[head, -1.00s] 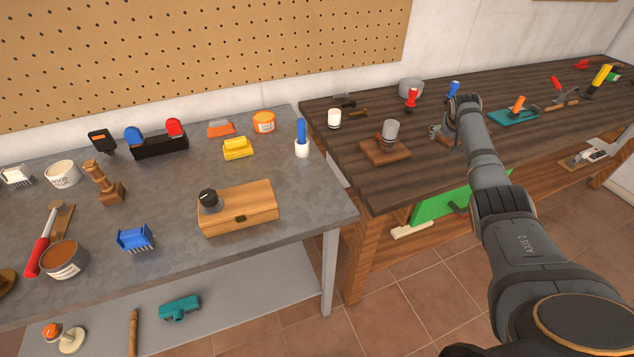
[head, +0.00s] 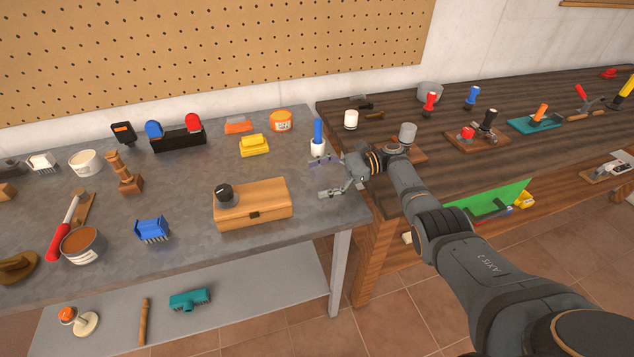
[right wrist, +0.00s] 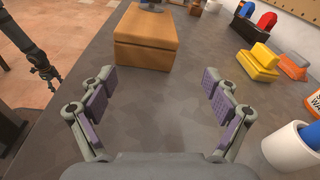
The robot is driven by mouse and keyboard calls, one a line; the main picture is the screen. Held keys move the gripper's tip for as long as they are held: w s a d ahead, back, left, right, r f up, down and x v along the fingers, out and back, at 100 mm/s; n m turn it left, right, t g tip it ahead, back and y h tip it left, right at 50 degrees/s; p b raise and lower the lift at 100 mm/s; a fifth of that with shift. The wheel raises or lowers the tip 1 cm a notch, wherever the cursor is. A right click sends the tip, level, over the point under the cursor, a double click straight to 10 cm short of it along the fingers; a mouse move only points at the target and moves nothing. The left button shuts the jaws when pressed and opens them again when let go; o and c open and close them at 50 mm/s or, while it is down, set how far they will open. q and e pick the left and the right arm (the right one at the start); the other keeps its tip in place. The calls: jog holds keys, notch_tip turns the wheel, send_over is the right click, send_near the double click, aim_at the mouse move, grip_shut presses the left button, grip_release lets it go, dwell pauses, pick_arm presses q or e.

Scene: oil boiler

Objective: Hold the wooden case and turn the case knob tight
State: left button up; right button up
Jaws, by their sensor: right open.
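The wooden case (head: 262,205) is closed on the grey metal table, near its front edge. It also shows ahead of the gripper in the right wrist view (right wrist: 144,52). The black case knob (head: 224,193) stands on the left part of its lid. My right gripper (head: 322,177) is open and empty to the right of the case, apart from it. Its two fingers (right wrist: 160,103) frame bare tabletop in the right wrist view. My left arm's gripper (right wrist: 47,76) hangs at the left of that view, too small to tell its state; it is outside the head view.
A white holder with a blue handle (head: 318,140) stands just behind my right gripper. A yellow block (head: 254,145) and an orange tub (head: 281,121) are behind the case. A blue brush (head: 152,230) lies to its left. The tabletop between case and gripper is clear.

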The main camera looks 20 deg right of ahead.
aim_at(272, 191)
jog(key=shift+s+a+r+m+g+y, duration=0.1)
jog(key=shift+s+a+m+g+y, duration=0.15)
jog(key=shift+s+m+y, duration=0.2)
jog(key=shift+s+a+m+g+y, duration=0.15)
jog(key=shift+s+a+m+y, duration=0.15)
jog(key=shift+s, duration=0.2)
jog(key=a, duration=1.2)
jog(key=shift+w, duration=0.15)
jog(key=c, duration=1.6)
jog(key=shift+o, duration=0.2)
